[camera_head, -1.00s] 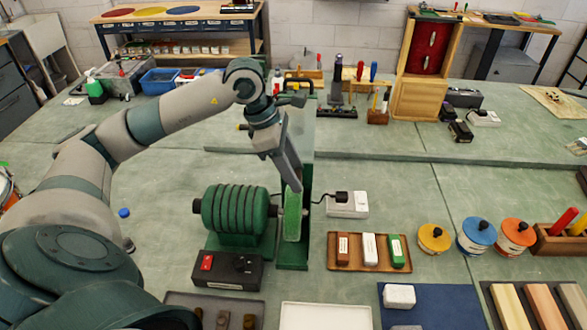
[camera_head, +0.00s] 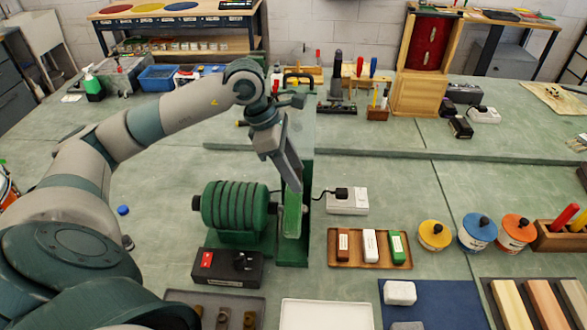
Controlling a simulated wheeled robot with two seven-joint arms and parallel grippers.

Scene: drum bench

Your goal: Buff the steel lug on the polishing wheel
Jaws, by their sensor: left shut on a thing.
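The polishing machine has a green ribbed motor (camera_head: 234,207) on a green base. A light green, edge-on polishing wheel (camera_head: 292,222) stands at its right end in front of a dark green upright panel. My left gripper (camera_head: 292,182) points down from behind and above, with its tips at the wheel's upper edge. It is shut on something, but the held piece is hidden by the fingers. I cannot make out the steel lug, nor whether it touches the wheel. My right gripper is not in view.
A black switch box (camera_head: 225,281) with a red switch sits before the motor. A grey tray (camera_head: 176,298) with small metal pieces and a white tray (camera_head: 325,317) lie in front. A wooden tray (camera_head: 370,263) of compound bars and several coloured tins stand right.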

